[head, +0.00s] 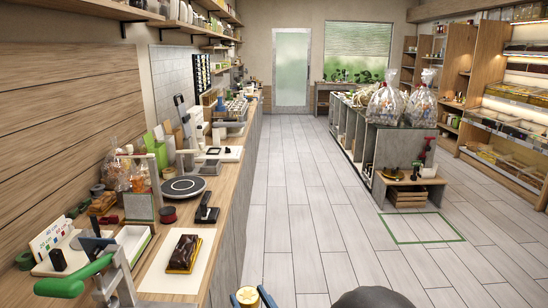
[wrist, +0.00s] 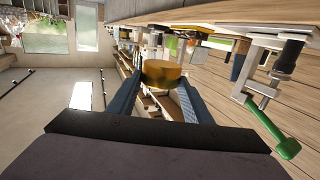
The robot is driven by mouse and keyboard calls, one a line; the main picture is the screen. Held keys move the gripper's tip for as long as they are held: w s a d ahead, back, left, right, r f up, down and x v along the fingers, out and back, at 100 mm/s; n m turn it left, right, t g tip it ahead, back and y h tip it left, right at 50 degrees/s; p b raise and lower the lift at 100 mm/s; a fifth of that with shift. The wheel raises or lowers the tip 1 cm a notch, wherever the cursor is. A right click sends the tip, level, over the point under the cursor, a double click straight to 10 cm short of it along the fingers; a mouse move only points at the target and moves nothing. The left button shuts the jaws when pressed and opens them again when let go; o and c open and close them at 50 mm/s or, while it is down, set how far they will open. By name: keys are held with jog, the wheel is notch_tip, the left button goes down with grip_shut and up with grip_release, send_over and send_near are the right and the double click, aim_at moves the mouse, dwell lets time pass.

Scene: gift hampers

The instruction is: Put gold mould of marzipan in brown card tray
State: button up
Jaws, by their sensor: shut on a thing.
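My gripper (wrist: 160,82) is shut on the gold mould of marzipan (wrist: 161,73), a round, gold-yellow piece between the two blue fingers in the wrist view. In the head view the gold mould (head: 247,296) shows at the bottom edge, with my gripper (head: 250,297) around it, over the floor to the right of the counter. A dark brown rectangular thing with a gold edge (head: 183,254) lies on a white sheet (head: 206,270) at the near end of the counter. I cannot tell for sure whether it is the brown card tray.
The wooden counter (head: 226,200) runs along the left. A green-handled clamp device (head: 75,284), a white open box (head: 133,243), a black stapler-like tool (head: 206,214) and a round dark plate (head: 184,186) stand on it.

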jog(key=d+f+m+h+p, duration=0.1)
jog(key=d+f, duration=0.4)
jog(key=d, duration=0.5)
jog(key=d+f+m+t+h+p, duration=0.1)
jog(key=d+f+m+h, duration=0.3)
jog(key=d, duration=0.6)
jog(key=shift+d+f+t+h+p, duration=0.25)
jog(key=shift+f+h+p, duration=0.35)
jog(key=shift+h, duration=0.6)
jog(key=shift+s+a, duration=0.1)
jog(key=shift+a, duration=0.1)
